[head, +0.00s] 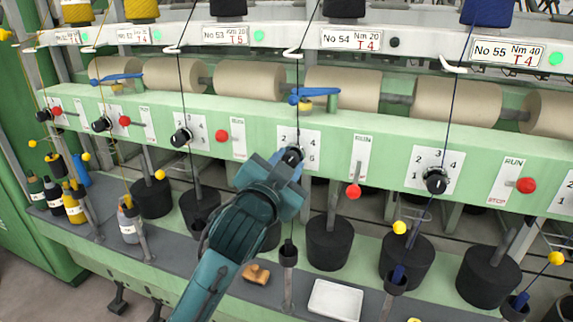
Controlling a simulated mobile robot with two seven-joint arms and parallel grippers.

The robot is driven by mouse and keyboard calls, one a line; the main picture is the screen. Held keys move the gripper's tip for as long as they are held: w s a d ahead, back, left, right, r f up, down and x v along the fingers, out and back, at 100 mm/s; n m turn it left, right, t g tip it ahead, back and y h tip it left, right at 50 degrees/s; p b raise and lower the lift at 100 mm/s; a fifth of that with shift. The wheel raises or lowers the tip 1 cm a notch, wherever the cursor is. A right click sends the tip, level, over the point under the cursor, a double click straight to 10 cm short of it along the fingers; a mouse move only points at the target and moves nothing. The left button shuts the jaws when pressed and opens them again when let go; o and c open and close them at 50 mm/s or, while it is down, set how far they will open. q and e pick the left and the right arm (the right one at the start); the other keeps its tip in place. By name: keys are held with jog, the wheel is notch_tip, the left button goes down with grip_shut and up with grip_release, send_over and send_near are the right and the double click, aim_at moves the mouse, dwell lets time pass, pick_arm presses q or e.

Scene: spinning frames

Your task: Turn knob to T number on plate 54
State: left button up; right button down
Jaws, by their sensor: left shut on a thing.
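Plate 54 (351,40) is a white label on the upper rail reading "No 54 Nm 20" with a red "T 4". Below it, a white dial plate (311,137) with numbers is on the green beam. My left gripper (290,158) is shut on the black knob (292,154) at this dial. The gripper covers most of the knob and the lower numbers, so I cannot tell where the knob points. My right gripper is not in view.
A RUN lever with a red ball (353,191) is right of the dial. Neighbouring knobs (181,137) and (436,181) sit along the beam. A thread runs down in front of the dial. A white tray (335,301) and black cylinders (330,243) are below.

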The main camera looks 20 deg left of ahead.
pick_arm(q)
jog(key=m, duration=0.5)
jog(key=shift+r, duration=0.2)
jog(key=shift+m, duration=0.3)
jog(key=o, duration=0.9)
jog(key=shift+f, duration=0.1)
jog(key=shift+o, duration=0.2)
